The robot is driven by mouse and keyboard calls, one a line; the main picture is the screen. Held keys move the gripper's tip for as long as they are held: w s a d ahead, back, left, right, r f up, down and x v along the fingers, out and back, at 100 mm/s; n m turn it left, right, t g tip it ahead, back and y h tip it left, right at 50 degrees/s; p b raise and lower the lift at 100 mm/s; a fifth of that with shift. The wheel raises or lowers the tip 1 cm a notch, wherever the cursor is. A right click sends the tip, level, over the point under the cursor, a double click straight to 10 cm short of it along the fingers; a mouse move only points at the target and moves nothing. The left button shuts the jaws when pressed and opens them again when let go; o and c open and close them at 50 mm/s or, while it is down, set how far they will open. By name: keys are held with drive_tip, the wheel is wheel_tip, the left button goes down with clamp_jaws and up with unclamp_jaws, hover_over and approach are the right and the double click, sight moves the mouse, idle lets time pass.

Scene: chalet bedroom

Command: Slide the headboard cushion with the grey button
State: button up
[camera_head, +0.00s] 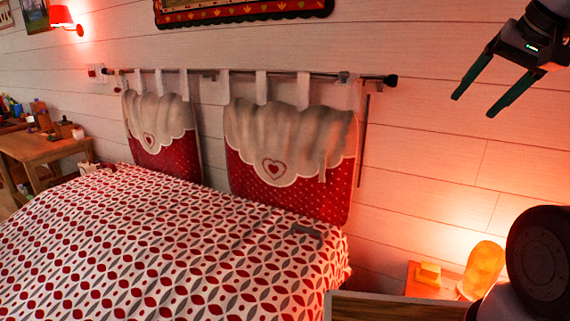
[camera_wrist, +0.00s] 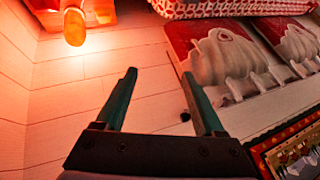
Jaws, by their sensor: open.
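Two red headboard cushions with white scalloped tops and heart patches hang by tabs from a wall rod (camera_head: 225,74). The right cushion (camera_head: 290,150) is larger in view; the left cushion (camera_head: 160,125) hangs beside it with a gap between. I cannot make out a grey button on either. The cushions also show at the upper right of the wrist view, the nearer being the right cushion (camera_wrist: 225,60). My gripper (camera_head: 473,106) is open and empty, high at the upper right of the head view and apart from the cushions. Its two fingers (camera_wrist: 159,73) point toward the wall.
The bed (camera_head: 150,250) with a patterned cover lies below the cushions, a small grey object (camera_head: 306,231) on it. A framed picture (camera_head: 240,10) hangs above. A wooden desk (camera_head: 45,147) stands left.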

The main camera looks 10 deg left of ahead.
drive_tip(key=shift+w+a, duration=0.15)
drive_tip(key=c, duration=0.6)
drive_tip(key=m+t+y, duration=0.2)
drive_tip(key=m+y, duration=1.2)
drive_tip(key=m, duration=0.6)
hover_over(322, 177)
drive_tip(key=f, duration=3.4)
drive_tip(key=shift+w+f, duration=0.2)
drive_tip(key=shift+w, duration=0.2)
clamp_jaws()
